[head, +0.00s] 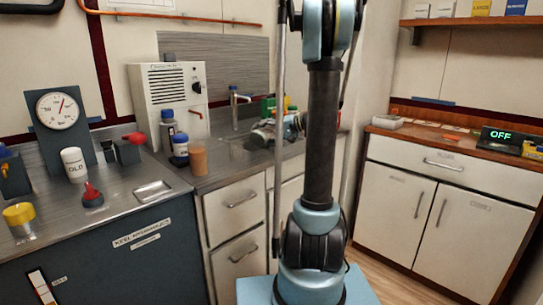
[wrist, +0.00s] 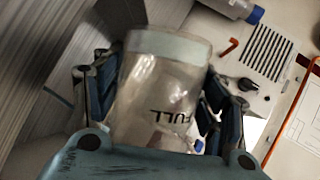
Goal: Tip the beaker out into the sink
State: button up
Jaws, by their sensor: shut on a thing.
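The beaker (wrist: 158,95) is a clear, slightly cloudy vessel with a pale band at one end and the word FULL on its side, upside down in the wrist view. My gripper (wrist: 160,84) is shut on it, one finger on each side. In the head view my gripper (head: 272,132) is by the sink (head: 234,150), low over the back counter and partly hidden by my arm. The sink has a tap (head: 234,97) behind it and only part of its basin shows. The beaker's tilt and contents are not clear.
A beige vented box (head: 160,95) stands left of the sink. A blue-capped bottle (head: 180,150) and an orange cup (head: 198,158) stand on the counter before it. Green and yellow items (head: 268,105) lie behind my gripper. The right cabinet (head: 425,190) is apart.

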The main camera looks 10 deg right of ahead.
jog(key=shift+w+d+r+m+y+p, duration=0.3)
jog(key=shift+w+d+r+m+p, duration=0.1)
jog(key=shift+w+m+p, duration=0.1)
dwell(0.9)
jog(key=shift+w+d+f+m+g+y, duration=0.2)
jog(key=shift+f+m+g+y, duration=0.15)
jog(key=shift+m, duration=0.25)
dwell(0.9)
jog(key=shift+r, duration=0.1)
dwell(0.3)
